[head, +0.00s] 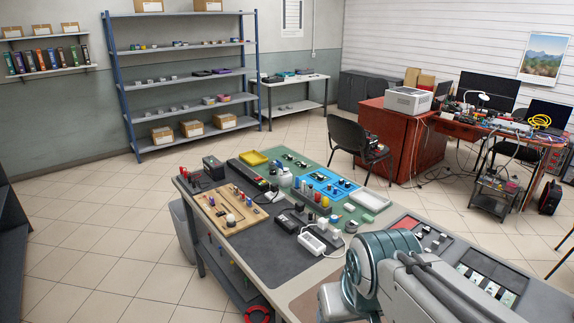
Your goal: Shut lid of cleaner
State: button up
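I cannot pick out a cleaner or its lid for certain in the head view. A light grey box-shaped device (408,100) stands on the red-brown cabinet at the back right. It is too small to tell whether it is the cleaner or whether it has a lid. My arm with its teal joint reaches in from the lower right, over the near end of the workbench. My gripper does not show.
The workbench (254,247) carries a wooden board (238,222), a white power strip (312,243), a yellow tray (253,158) and several small parts. A black chair (356,148) stands behind it. A blue shelf rack (184,83) stands at the back. Tiled floor lies free at left.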

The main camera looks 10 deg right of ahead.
aim_at(279, 164)
jog(key=u, duration=0.9)
jog(key=i, duration=1.15)
jog(key=u, duration=0.65)
jog(key=i, duration=1.45)
jog(key=z, duration=1.3)
jog(key=i, duration=0.9)
jog(key=z, duration=1)
